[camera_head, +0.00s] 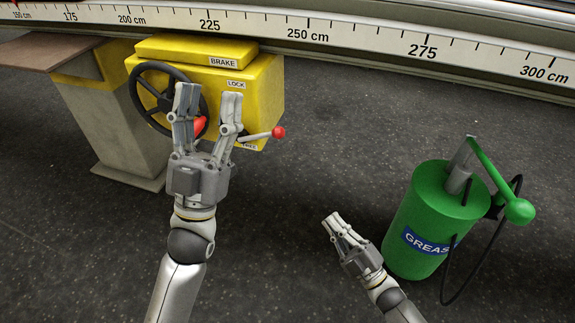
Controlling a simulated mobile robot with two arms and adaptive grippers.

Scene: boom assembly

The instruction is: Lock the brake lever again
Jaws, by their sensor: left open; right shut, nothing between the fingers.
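The yellow brake box (262,85) carries a BRAKE label, a LOCK label (236,84) on its front face and a lower label, partly hidden. The brake lever (258,136) is a thin metal rod with a red ball knob (278,132). It points right, close to the lower label and well below LOCK. Its inner end is hidden behind my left gripper (208,97). That gripper is open in front of the box, its fingers overlapping the handwheel and box face; I cannot tell whether it touches them. My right gripper (331,221) is shut and empty, low and away from the box.
A black handwheel (140,97) is on the box's left side, with a red part (199,125) showing between my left fingers. A green grease pump (425,205) with handle and hose stands right of my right gripper. A centimetre scale (350,32) crosses the top. Dark floor lies between.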

